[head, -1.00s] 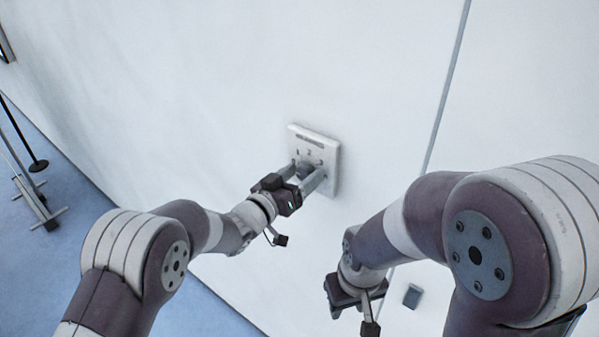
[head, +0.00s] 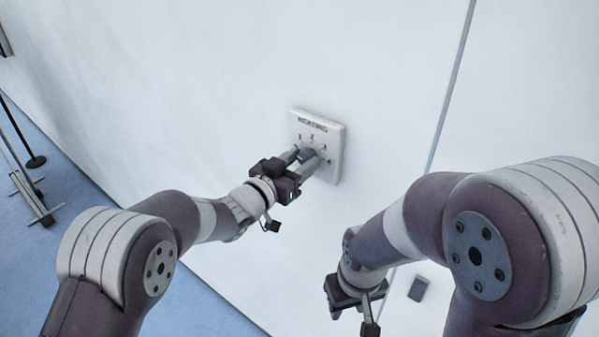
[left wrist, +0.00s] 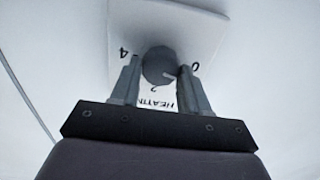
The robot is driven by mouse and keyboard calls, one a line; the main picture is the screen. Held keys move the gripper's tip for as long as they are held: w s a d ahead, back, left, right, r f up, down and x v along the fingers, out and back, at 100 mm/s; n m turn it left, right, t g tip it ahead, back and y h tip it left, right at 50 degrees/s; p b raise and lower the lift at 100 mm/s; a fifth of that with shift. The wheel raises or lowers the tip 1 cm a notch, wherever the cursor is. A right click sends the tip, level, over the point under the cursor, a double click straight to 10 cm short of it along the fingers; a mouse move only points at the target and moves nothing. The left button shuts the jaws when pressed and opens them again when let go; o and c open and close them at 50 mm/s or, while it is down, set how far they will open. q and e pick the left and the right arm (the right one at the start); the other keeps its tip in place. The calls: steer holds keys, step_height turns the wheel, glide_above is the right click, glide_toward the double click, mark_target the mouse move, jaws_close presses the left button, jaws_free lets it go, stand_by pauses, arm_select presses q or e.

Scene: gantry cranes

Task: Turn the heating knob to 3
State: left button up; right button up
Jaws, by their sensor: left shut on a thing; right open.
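The white heating plate (head: 334,141) is mounted on the wall, with dark lettering along its top. My left gripper (head: 309,156) is at the plate, its two fingers shut on the grey heating knob (left wrist: 158,66). In the left wrist view the fingers (left wrist: 160,82) lie on either side of the round knob. The numbers 4, 2 and 0 show around it, and a pale mark shows at its lower right in that view, between 2 and 0. The fingers hide part of the plate. My right gripper (head: 355,306) is open and empty, below and apart from the plate.
A small grey box (head: 418,288) is on the wall to the right of my right gripper. A thin seam (head: 452,87) runs down the wall. A post with a dark base (head: 36,162) and a metal stand (head: 42,214) are on the blue floor at far left.

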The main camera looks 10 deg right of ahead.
arm_select(q)
steer(key=shift+s+d+f+m+b, duration=0.1)
steer(key=shift+f+m+b, duration=0.05)
steer(key=shift+m+b, duration=3.7)
steer(key=shift+f+m+b, duration=0.1)
steer(key=shift+m+b, duration=3.6)
steer(key=shift+m, duration=0.4)
steer(key=shift+s+d+f+m+b, duration=0.1)
steer(key=shift+f+m+b, duration=0.05)
steer(key=shift+m+b, duration=3.7)
steer(key=shift+m, duration=0.3)
steer(key=o, duration=1.1)
steer(key=shift+c, duration=0.2)
steer(key=shift+a, duration=0.1)
